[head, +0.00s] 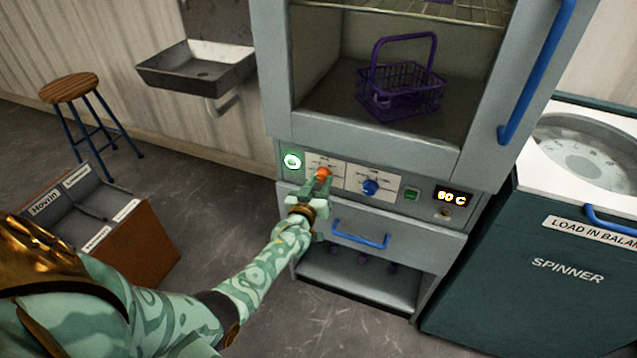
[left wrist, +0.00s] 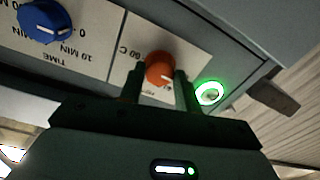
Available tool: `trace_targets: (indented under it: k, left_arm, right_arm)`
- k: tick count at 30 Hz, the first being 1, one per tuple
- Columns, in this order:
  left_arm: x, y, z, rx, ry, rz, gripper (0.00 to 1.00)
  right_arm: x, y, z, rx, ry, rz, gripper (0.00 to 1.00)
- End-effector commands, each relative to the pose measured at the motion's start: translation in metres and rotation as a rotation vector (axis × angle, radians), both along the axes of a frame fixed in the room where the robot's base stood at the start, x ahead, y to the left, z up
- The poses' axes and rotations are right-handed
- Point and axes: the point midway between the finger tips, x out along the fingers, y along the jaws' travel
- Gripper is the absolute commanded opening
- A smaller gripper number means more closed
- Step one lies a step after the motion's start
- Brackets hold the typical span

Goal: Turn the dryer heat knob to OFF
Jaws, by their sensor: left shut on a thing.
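The dryer (head: 300,140) is a grey cabinet with a control panel below its chamber. Its orange knob (left wrist: 159,68) sits on a white label plate with "60 C" readable in the left wrist view; it also shows in the head view (head: 323,174). My left gripper (head: 320,184) is at this knob, with its two fingers (left wrist: 161,88) on either side of it, shut on it. The knob's pointer and other markings are too small or hidden to read surely. The display (head: 453,197) reads 60 C. My right gripper is not in view.
A blue time knob (head: 370,187) and a green-lit round button (head: 292,161) flank the orange knob. A blue drawer handle (head: 360,234) is below. A purple basket (head: 402,90) stands inside the dryer. The spinner (head: 560,250) stands close on the right.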

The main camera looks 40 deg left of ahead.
Motion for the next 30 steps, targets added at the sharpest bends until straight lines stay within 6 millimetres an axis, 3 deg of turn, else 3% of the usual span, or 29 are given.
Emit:
trace_targets:
  k: [18, 19, 21, 30]
  left_arm:
    - [-0.0012, -0.0007, -0.0033, -0.044, -0.004, -0.001, 0.1]
    - [-0.0012, -0.0007, -0.0033, -0.044, -0.004, -0.001, 0.36]
    - [-0.0012, -0.0008, -0.0031, -0.044, -0.004, -0.001, 0.55]
    - [-0.0016, -0.0006, -0.0008, -0.042, -0.008, -0.001, 0.55]
  right_arm:
    - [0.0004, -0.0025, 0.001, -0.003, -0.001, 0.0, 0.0]
    - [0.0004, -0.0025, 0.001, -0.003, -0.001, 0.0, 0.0]
    - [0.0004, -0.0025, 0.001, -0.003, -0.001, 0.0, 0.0]
    - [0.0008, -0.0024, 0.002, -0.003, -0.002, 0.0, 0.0]
